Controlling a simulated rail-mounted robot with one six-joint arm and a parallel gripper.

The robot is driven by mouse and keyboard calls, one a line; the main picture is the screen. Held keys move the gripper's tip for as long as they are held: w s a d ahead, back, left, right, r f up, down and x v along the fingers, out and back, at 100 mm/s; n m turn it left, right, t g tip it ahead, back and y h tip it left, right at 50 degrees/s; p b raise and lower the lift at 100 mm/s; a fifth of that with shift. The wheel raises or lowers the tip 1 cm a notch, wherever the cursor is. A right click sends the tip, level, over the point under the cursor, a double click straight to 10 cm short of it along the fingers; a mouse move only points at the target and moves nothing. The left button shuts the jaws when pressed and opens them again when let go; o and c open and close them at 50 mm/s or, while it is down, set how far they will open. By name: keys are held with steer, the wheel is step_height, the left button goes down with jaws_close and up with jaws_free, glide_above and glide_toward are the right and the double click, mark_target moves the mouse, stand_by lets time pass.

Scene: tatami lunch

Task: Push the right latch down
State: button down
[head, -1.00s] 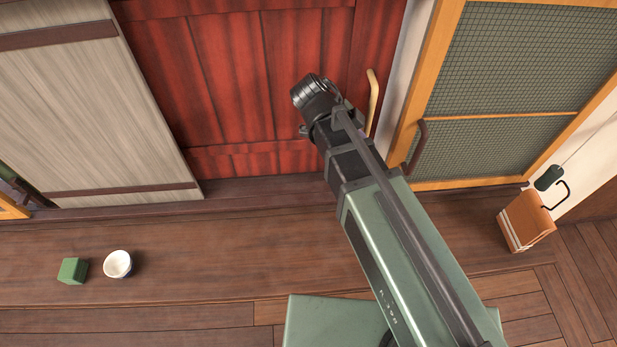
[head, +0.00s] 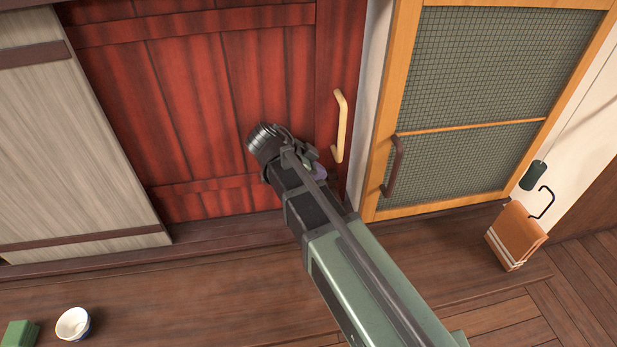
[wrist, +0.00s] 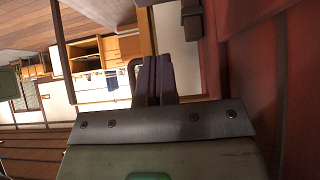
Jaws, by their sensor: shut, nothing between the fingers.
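The red wooden door (head: 215,95) fills the middle of the head view, with a pale curved handle (head: 341,125) at its right side. No part in the head view can be told for certain as the right latch. My gripper (wrist: 157,62) shows in the wrist view with its purple-grey fingers closed together and nothing between them. In the head view my arm's end is in front of the lower red door, left of and below the pale handle, and largely hides the fingers. A dark block (wrist: 192,18) is just right of the fingertips in the wrist view; I cannot tell what it is.
Right of the red door is an orange-framed mesh door (head: 470,95) with a dark handle (head: 394,165). A grey panel (head: 75,150) stands at left. A white cup (head: 73,323) and green block (head: 19,334) sit on the wooden step.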

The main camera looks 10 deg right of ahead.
mark_target(327, 182)
steer(key=d+f+b, duration=0.3)
steer(key=f+b, duration=0.3)
steer(key=f, duration=0.1)
step_height(327, 182, down, 4)
steer(key=b, duration=0.4)
steer(key=shift+s, duration=0.1)
steer(key=shift+r, duration=0.1)
steer(key=shift+r, duration=0.1)
